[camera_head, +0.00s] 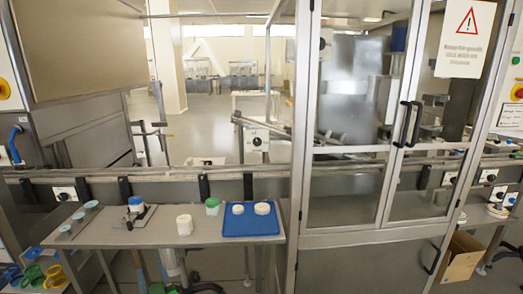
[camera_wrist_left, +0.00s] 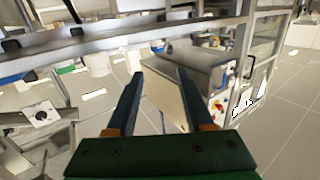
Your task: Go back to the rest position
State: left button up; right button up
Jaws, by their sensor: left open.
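My left gripper (camera_head: 150,262) shows low in the head view, below the front edge of the table (camera_head: 90,233). In the left wrist view, the fingers of my left gripper (camera_wrist_left: 160,73) are spread apart with nothing between them. They point out over the floor and machine frames. My right gripper is in neither view. On the table stand a blue-topped jar (camera_head: 136,204), a white jar (camera_head: 184,224) and a green-lidded jar (camera_head: 212,206). A blue tray (camera_head: 250,229) holds two white round pieces.
A conveyor rail (camera_head: 90,178) runs behind the table. A glass-doored cabinet (camera_head: 350,130) stands at the right, with a cardboard box (camera_head: 462,257) on the floor beside it. Blue, green and yellow ring-shaped items (camera_head: 33,275) are at the lower left.

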pick_arm(q)
jog(key=s+d+f+m+g+h, duration=0.2)
jog(key=s+d+f+m+h, duration=0.35)
jog(key=f, duration=0.75)
jog(key=s+d+f+m+g+h, duration=0.2)
jog(key=s+d+f+g+h, duration=0.1)
jog(key=s+f, duration=0.75)
jog(key=s+f+m+g, duration=0.1)
jog(key=s+f+g, duration=0.3)
jog(key=s, duration=1.1)
jog(key=s+d+f+m+g+h, duration=0.1)
jog(key=s+f+g, duration=0.3)
jog(key=s+f, duration=0.5)
jog(key=s, duration=0.6)
jog(key=shift+s+d, duration=0.2)
jog(key=shift+s, duration=0.1)
